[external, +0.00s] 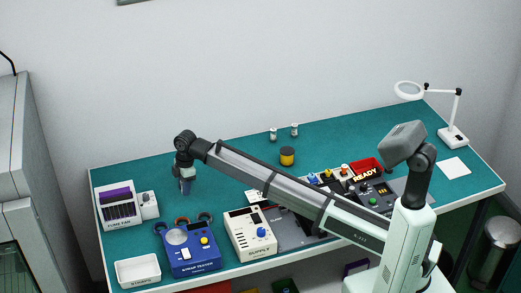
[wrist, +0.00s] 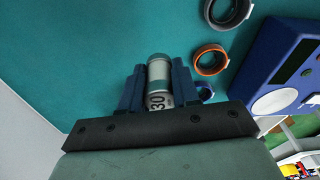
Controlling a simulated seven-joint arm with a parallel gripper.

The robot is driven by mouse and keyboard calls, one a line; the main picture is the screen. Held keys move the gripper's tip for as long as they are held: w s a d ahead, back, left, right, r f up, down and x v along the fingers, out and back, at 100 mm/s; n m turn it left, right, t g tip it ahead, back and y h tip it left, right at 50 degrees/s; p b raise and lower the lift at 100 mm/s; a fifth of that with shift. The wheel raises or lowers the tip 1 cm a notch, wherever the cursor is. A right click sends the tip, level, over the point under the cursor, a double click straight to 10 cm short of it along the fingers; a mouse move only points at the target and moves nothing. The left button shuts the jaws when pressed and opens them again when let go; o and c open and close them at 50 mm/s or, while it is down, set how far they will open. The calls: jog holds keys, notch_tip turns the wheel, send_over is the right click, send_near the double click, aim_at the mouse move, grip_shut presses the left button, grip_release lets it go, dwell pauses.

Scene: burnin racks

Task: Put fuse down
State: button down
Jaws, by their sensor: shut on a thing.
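My gripper (external: 185,188) is at the left part of the teal table, just right of the white rack. In the wrist view its blue fingers (wrist: 158,88) are shut on a fuse (wrist: 159,75). The fuse is a pale cylinder with a grey-green band and the marking "30". Its lower end is partly hidden by the gripper. In the external view the fuse is too small to make out, and I cannot tell whether it touches the table.
A white rack with purple parts (external: 118,206) stands left. A blue tester (external: 188,250), white tray (external: 138,272) and white supply unit (external: 249,233) line the front. An orange ring (wrist: 210,60) and grey ring (wrist: 228,12) lie near the tester. Small cylinders (external: 273,134) stand behind; mid-left table is clear.

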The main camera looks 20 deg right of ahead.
jog(key=shift+r, duration=1.45)
jog(key=w+d+m, duration=0.2)
jog(key=w+d, duration=1)
jog(key=d, duration=0.3)
jog(key=m+t, duration=0.1)
jog(key=m, duration=0.7)
send_over(317, 130)
jog(key=shift+s+d+f, duration=0.1)
jog(key=shift+s+f, duration=0.1)
jog(key=shift+f, duration=2.3)
jog(key=shift+s+d+f, duration=0.1)
jog(key=shift+s+f, duration=0.05)
jog(key=shift+f, duration=2.3)
jog(key=c, duration=0.8)
grip_release()
jog(key=shift+f, duration=0.1)
